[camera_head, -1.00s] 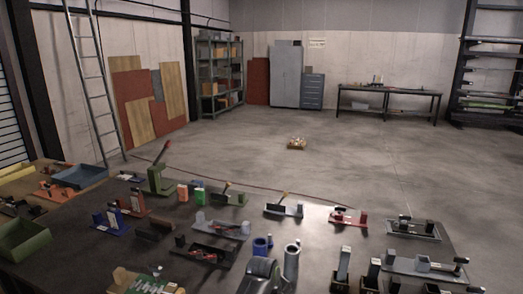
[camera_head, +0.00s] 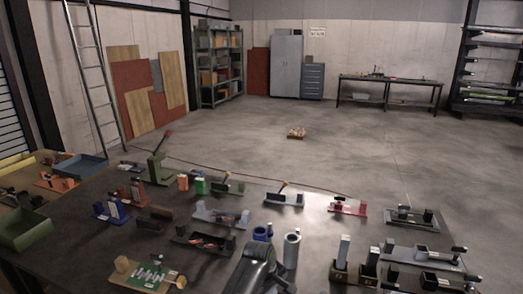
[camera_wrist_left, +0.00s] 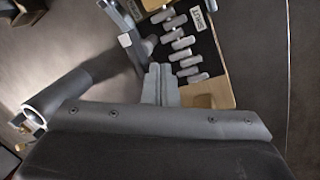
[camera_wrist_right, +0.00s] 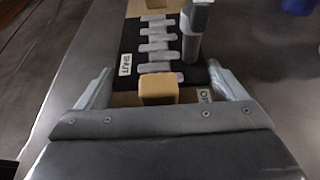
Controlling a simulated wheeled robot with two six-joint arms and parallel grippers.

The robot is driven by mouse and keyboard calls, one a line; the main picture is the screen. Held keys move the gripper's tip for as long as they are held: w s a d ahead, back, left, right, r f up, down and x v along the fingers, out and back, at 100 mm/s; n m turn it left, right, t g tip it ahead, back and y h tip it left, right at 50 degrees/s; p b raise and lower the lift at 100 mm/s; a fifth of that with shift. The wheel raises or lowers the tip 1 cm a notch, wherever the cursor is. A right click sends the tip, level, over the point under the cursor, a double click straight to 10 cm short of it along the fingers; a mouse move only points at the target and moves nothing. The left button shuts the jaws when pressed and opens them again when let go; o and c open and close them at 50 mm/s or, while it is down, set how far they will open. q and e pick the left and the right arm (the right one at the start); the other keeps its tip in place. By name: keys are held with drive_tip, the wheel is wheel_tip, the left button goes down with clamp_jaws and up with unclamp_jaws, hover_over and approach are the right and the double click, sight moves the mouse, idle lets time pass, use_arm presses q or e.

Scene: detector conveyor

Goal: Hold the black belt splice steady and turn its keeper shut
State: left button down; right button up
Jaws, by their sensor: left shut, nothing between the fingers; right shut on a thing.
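The black belt splice (camera_wrist_right: 131,40) lies on a wooden board with a row of grey metal clips and a SHUT label. It also shows in the left wrist view (camera_wrist_left: 211,47). My right gripper (camera_wrist_right: 160,80) is shut on the splice's board, its fingers at either side of the near wooden block (camera_wrist_right: 158,90). A grey upright piece (camera_wrist_right: 193,38) stands at the belt's right edge; I cannot tell whether it is the keeper or my left finger. My left gripper (camera_wrist_left: 160,72) is shut and empty beside the clips. The head view shows neither gripper clearly.
Several other fixtures crowd the dark table (camera_head: 85,235).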

use_arm(q)
drive_tip(key=shift+a, duration=0.15)
drive_tip(key=shift+s+a+r, duration=0.1)
drive_tip(key=shift+s+a, duration=0.05)
drive_tip(key=shift+a, duration=0.1)
drive_tip(key=v, duration=0.3)
drive_tip(key=w+d+v, duration=0.1)
drive_tip(key=v, duration=0.1)
drive_tip(key=shift+s+r, duration=0.15)
drive_tip(key=shift+r, duration=0.3)
drive_tip(key=shift+s+d+f, duration=0.3)
drive_tip(key=shift+s+f, duration=0.15)
drive_tip(key=shift+f, duration=0.55)
drive_tip(key=shift+s+d+f, duration=0.3)
drive_tip(key=shift+s+f, duration=0.1)
drive_tip(key=shift+f, duration=0.6)
drive_tip(key=shift+s+d+f, duration=0.35)
drive_tip(key=shift+s+f, duration=0.1)
drive_tip(key=shift+f, duration=0.55)
drive_tip(key=shift+w+d, duration=0.2)
drive_tip(key=shift+w, duration=0.35)
